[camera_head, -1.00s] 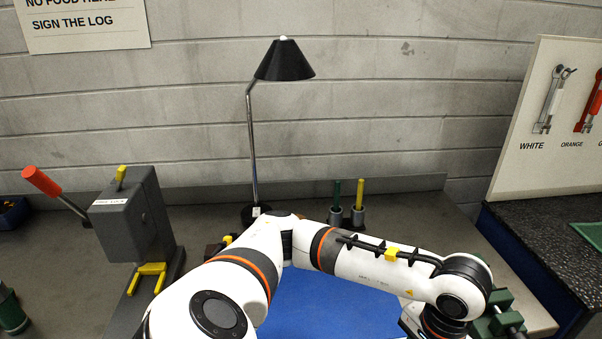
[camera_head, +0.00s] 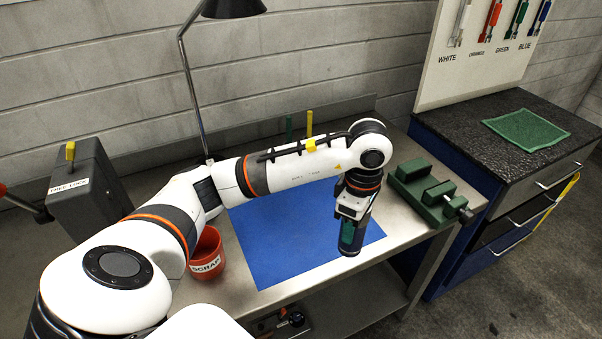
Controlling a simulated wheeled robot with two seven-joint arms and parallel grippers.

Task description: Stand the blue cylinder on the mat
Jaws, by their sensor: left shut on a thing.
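My left arm reaches across the bench from the left, and its left gripper (camera_head: 353,212) points down over the right part of a flat blue mat (camera_head: 275,245). The gripper is shut on a dark cylinder (camera_head: 350,238), held roughly upright; its sides look dark green-blue, so I cannot be sure of its colour. I cannot tell whether its lower end touches the mat. A smaller green mat (camera_head: 525,130) lies on the dark cabinet top at the right. My right gripper is not in view.
A green vise (camera_head: 425,190) stands right of the blue mat. A red scrap cup (camera_head: 207,255) stands at its left edge. A black lamp (camera_head: 232,8) and a grey lever machine (camera_head: 85,190) stand further left. A gap separates bench and cabinet.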

